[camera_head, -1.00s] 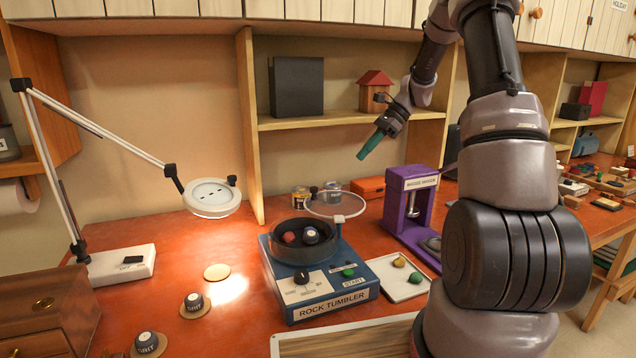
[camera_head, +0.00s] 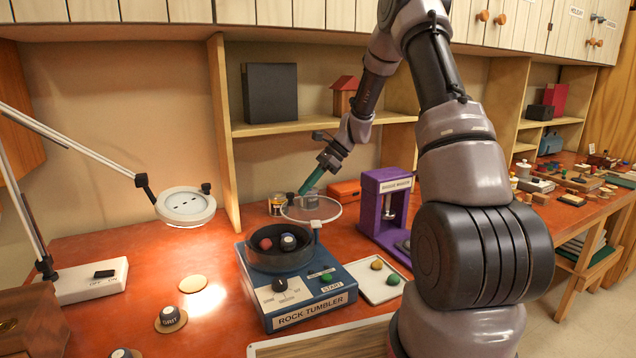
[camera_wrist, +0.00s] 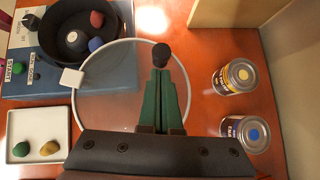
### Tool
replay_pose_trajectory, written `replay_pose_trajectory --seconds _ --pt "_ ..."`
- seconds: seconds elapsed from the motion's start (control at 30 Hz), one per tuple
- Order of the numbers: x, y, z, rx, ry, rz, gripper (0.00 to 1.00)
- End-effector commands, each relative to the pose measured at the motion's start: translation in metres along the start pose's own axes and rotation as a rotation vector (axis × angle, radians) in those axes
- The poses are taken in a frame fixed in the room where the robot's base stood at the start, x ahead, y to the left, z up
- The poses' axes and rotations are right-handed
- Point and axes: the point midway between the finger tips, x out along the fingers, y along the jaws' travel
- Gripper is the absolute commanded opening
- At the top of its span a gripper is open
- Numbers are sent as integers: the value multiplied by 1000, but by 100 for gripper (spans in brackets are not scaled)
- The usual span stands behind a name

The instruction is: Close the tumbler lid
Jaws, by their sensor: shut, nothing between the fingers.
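The rock tumbler (camera_head: 300,288) is a blue box with a dark round drum (camera_head: 278,256) on top. Its clear, pale-rimmed lid (camera_head: 312,209) stands open, hinged at the drum's right rear. A red rock and a dark capped grit pot lie in the open drum. My gripper (camera_head: 303,191), with green fingers, is shut and empty, close behind the raised lid. In the wrist view the fingers (camera_wrist: 161,70) overlap the right part of the lid ring (camera_wrist: 95,62); I cannot tell whether they touch it.
A magnifier lamp (camera_head: 185,205) hangs at left. Two small cans (camera_wrist: 235,77) stand behind the lid near the wall. A white tray (camera_head: 372,289) with two stones and a purple press (camera_head: 383,205) stand at right. Grit pots (camera_head: 171,318) sit at front left.

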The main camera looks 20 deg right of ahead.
Motion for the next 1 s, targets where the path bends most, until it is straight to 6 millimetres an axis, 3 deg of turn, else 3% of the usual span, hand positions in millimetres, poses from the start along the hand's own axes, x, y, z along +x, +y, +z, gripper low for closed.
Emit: replay_pose_trajectory --seconds 0.67,1.0 --pt "8 0 8 -20 0 19 0" --pt "28 2 29 -167 -2 156 0"
